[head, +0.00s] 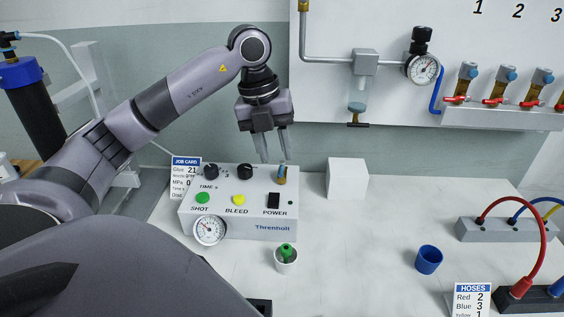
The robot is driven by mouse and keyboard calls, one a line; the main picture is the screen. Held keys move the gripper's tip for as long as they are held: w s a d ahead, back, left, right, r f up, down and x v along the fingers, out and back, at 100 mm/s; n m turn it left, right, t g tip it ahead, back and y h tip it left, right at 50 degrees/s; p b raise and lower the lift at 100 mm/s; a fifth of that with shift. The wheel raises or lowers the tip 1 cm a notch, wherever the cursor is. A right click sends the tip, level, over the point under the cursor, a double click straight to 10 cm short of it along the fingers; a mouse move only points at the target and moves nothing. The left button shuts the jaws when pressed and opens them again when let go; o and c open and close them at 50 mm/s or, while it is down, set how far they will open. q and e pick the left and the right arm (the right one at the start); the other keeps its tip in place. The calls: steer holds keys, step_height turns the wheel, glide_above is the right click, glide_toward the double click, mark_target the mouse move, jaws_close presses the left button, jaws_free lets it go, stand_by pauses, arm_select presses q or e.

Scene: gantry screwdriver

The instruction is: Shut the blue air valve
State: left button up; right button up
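A row of brass valves with red levers and blue top fittings sits on a ledge at the upper right: the first (463,80), second (500,84) and third (538,88), with another cut off at the right edge. The numbers 1, 2 and 3 are printed above. Their red levers look roughly sideways; exact settings are too small to tell. A HOSES card (472,300) reads Red 2, Blue 3, with the yellow line partly cut off. My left gripper (276,160) is open and empty above the Threnholl box, far left of the valves. My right gripper is not visible.
The Threnholl box (237,205) with knobs and gauge is below the gripper. A regulator gauge (424,70) hangs left of the valves. Coloured hoses (541,245) arch at the right.

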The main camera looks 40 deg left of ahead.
mark_target(280, 169)
arm_select(q)
steer(key=shift+w+d+f, duration=0.15)
steer(key=shift+f, duration=0.8)
steer(key=shift+w+d+f, duration=0.1)
steer(key=shift+d+f, duration=0.05)
steer(key=shift+f, duration=0.75)
